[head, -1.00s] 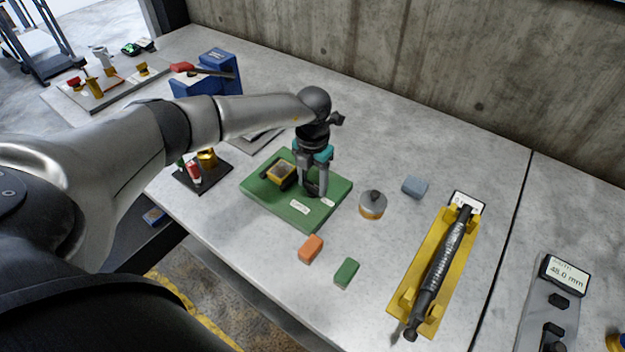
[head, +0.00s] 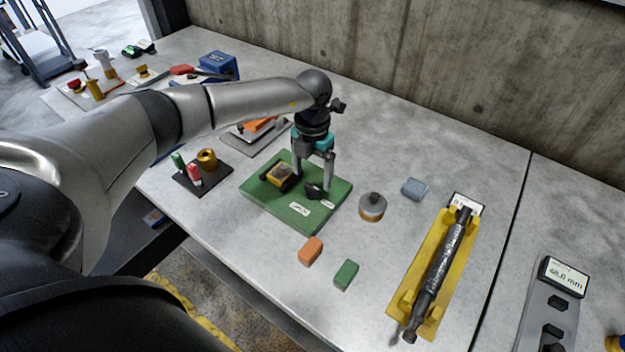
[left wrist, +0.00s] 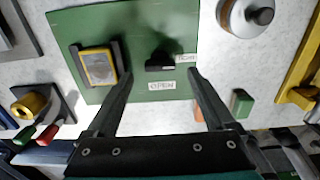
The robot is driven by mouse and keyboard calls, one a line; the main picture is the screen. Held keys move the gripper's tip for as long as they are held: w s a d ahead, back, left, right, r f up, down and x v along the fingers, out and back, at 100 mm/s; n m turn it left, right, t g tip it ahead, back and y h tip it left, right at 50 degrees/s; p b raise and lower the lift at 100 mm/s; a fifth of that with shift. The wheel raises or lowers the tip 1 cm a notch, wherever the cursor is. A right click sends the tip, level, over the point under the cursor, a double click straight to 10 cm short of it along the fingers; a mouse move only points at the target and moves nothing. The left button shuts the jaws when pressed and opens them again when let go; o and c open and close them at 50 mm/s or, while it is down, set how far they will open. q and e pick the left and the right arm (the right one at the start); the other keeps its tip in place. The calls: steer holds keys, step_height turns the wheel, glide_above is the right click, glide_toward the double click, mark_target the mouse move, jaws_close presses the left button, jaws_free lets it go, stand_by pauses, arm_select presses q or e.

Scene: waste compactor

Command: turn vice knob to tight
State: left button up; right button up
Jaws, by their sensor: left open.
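A green board (head: 262,199) on the bench carries a small black knob (head: 314,192) and two white labels. In the left wrist view the knob (left wrist: 160,62) sits between a label reading OPEN (left wrist: 161,86) on the near side and a second label (left wrist: 186,58) at its right, probably TIGHT. The knob's bar lies roughly crosswise in that view; its exact pointing is hard to tell. My left gripper (head: 312,183) is open above the board, its fingers spread on either side of the knob and apart from it. My right gripper is not in view.
A yellow-faced device in a black holder (head: 280,174) sits on the board left of the knob. A grey round weight (head: 372,206), orange block (head: 311,250), green block (head: 346,274) and yellow cradle with a dark rod (head: 438,270) lie to the right. A concrete wall stands behind.

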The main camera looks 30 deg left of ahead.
mark_target(312, 186)
arm_select(q)
step_height(312, 186, up, 12)
steer(key=shift+f, duration=0.2)
stand_by(0.5)
